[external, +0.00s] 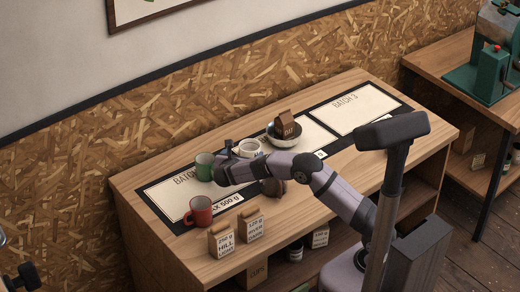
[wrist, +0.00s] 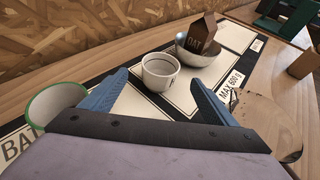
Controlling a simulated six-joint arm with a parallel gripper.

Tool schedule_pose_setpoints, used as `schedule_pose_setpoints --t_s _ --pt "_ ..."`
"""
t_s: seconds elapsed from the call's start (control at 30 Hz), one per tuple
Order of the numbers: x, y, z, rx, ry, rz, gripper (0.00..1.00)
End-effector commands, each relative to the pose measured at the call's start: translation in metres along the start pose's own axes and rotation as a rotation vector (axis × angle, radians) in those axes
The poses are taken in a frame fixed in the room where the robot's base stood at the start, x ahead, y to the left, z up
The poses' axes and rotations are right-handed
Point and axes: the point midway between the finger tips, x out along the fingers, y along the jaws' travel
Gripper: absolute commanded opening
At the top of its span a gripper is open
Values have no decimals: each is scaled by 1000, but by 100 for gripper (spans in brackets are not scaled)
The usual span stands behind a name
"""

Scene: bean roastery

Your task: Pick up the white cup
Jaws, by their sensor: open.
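The white cup (external: 250,147) stands upright on the printed mat, near the middle of the counter. In the wrist view the white cup (wrist: 160,73) shows dark lines around its side and sits just ahead of my fingers, in line with the gap between them. My gripper (wrist: 158,80) is open, one blue finger toward each side of the cup, and holds nothing. In the external view my arm reaches over the mat and partly hides the gripper and the cup's lower part.
A green cup (external: 205,166) stands close on the left, and a red cup (external: 200,212) nearer the front. A bowl (wrist: 212,57) holding a brown bag (wrist: 203,33) is just behind the white cup. Two paper bags (external: 221,240) stand at the front edge. The Batch 3 panel (external: 360,108) is clear.

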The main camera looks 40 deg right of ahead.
Motion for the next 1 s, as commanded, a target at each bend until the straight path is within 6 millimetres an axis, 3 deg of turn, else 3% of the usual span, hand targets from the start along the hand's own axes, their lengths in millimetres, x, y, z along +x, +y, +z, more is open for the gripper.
schedule_pose_setpoints --t_s 0.1,0.3,0.63,1.0 --pt "8 -1 -17 -4 1 -2 81" --pt "28 -1 -14 1 1 -2 81" --pt "37 -1 -15 0 1 -1 81" --pt "77 -1 -14 1 1 -2 81"
